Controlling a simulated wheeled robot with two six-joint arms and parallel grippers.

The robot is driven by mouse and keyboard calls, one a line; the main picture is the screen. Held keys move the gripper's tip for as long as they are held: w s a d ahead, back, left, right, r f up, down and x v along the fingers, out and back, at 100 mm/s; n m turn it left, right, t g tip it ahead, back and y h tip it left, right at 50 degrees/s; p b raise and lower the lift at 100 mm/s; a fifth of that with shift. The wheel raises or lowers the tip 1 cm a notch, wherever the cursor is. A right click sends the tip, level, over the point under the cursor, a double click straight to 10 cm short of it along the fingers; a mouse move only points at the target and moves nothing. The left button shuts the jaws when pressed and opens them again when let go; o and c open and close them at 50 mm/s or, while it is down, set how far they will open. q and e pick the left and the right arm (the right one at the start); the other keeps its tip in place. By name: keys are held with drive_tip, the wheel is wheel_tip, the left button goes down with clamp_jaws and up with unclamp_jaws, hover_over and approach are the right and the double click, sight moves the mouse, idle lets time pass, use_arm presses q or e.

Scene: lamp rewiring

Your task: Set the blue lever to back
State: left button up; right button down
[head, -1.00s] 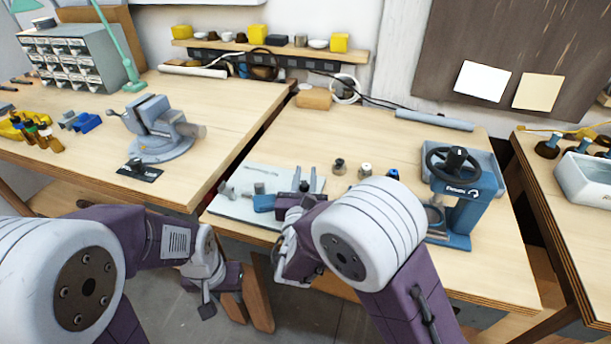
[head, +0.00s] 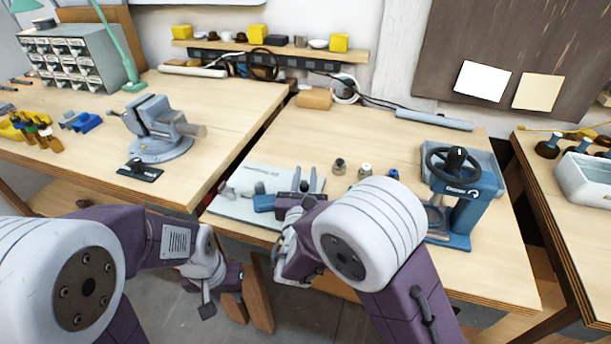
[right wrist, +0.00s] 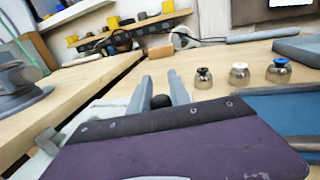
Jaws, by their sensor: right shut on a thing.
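A pale board (head: 232,207) lies at the front left of the middle bench, with grey fittings on it. A blue part (head: 264,202) sits on it, just left of my right gripper (head: 304,187). In the right wrist view my right gripper (right wrist: 162,92) has its fingers on either side of a dark round knob (right wrist: 160,101) and is shut on it. The knob seems to be the blue lever's tip; its shaft is hidden behind my wrist. My left gripper (head: 207,308) hangs low in front of the benches; its fingers are not clear.
Several small sockets (head: 339,166) stand right of the board. A blue press with a black wheel (head: 455,165) stands further right. A vise (head: 158,130) is on the left bench. A gap separates the two benches.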

sight(306, 187)
drive_tip(key=shift+s, duration=0.1)
drive_tip(key=shift+s+m+g+h+p, duration=0.45)
drive_tip(key=shift+s+m+h, duration=1)
drive_tip(key=shift+h, duration=0.65)
drive_tip(key=shift+s, duration=0.45)
drive_tip(key=shift+v, duration=1.2)
drive_tip(key=shift+f, duration=0.2)
